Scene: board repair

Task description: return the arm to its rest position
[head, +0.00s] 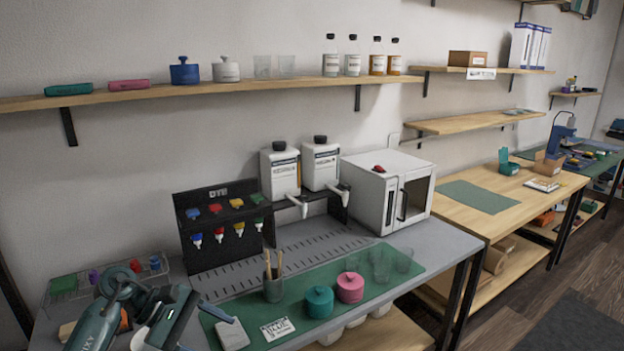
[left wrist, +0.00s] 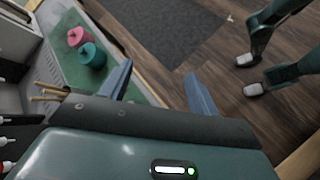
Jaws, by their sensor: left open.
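My left arm comes in at the lower left of the head view, over the front left of the workbench. My left gripper (head: 212,322) is partly cut off by the bottom edge there. In the left wrist view my left gripper (left wrist: 159,70) has its two blue-grey fingers spread apart, with nothing between them. Beyond the fingers lie the bench's front edge and the wooden floor. My right gripper cannot be made out in either view.
A green mat (head: 390,262) holds a teal pot (head: 319,302), a pink pot (head: 350,287), a cup of sticks (head: 273,288) and clear glasses. A dye rack (head: 218,225), dispensers and a white oven (head: 388,190) stand behind. A grey floor mat (left wrist: 172,28) lies beyond the bench.

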